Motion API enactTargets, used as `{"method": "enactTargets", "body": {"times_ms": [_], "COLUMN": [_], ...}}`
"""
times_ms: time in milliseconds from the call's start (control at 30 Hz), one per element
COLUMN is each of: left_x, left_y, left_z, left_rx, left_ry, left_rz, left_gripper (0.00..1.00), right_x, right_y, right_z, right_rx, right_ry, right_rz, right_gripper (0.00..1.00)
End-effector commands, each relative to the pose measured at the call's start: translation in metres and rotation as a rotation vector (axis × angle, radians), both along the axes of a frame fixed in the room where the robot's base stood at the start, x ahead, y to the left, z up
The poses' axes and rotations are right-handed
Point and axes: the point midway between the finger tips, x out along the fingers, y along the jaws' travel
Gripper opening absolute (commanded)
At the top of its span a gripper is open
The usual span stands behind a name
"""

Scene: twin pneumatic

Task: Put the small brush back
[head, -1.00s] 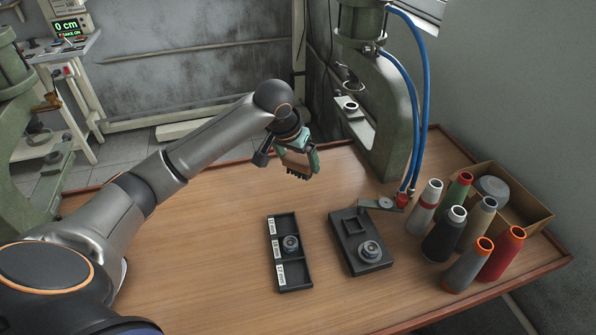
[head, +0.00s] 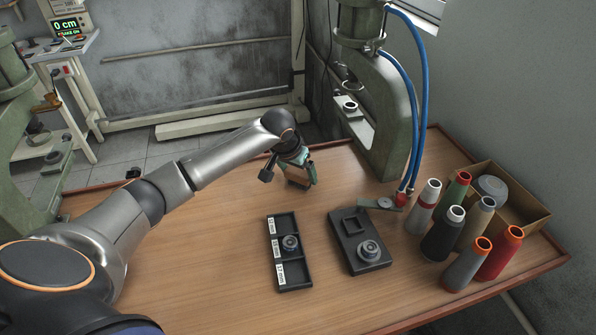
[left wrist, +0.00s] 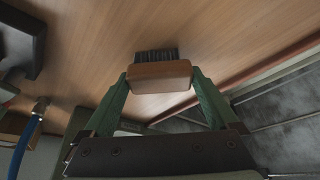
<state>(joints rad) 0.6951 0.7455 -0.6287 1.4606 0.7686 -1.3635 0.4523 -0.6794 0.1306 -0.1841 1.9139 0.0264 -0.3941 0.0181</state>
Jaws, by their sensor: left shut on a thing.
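The small brush (left wrist: 160,74) has a brown wooden back and dark bristles. In the left wrist view it sits crosswise between the two green fingers of my left gripper (left wrist: 163,82), which is shut on it. In the head view my left gripper (head: 299,181) is over the far part of the table, and the brush (head: 296,184) shows as a small brown piece, partly hidden by the fingers. I cannot tell whether the bristles touch the table. My right gripper does not show.
A black three-compartment tray (head: 281,225) holds a round metal part. A dark block fixture (head: 347,232) stands to its right. A green press (head: 395,140) with blue hoses stands behind, and thread cones (head: 443,237) and a cardboard box (head: 541,216) are at right. The table's left part is clear.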

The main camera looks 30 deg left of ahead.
Motion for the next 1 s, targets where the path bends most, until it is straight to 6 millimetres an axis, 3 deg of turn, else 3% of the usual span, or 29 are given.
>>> {"method": "enactTargets", "body": {"times_ms": [33,67,100,467,1000], "left_x": [0.0,0.0,0.0,-0.002,-0.04], "left_y": [0.0,0.0,0.0,0.0,-0.003], "left_z": [-0.002,-0.002,-0.002,0.006,0.099], "left_rx": [0.0,0.0,0.0,0.0,0.0], "left_ry": [0.001,0.001,0.001,-0.001,-0.003], "left_rz": [0.0,0.0,0.0,-0.001,0.0], "left_gripper": [0.49,0.95,1.0,1.0,1.0], "right_x": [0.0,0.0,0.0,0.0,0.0], "right_y": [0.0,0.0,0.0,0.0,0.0], "right_z": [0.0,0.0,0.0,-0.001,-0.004], "right_rx": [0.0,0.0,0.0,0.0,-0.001], "right_ry": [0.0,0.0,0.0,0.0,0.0], "right_rz": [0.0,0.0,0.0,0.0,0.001], "right_gripper": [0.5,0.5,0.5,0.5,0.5]}}
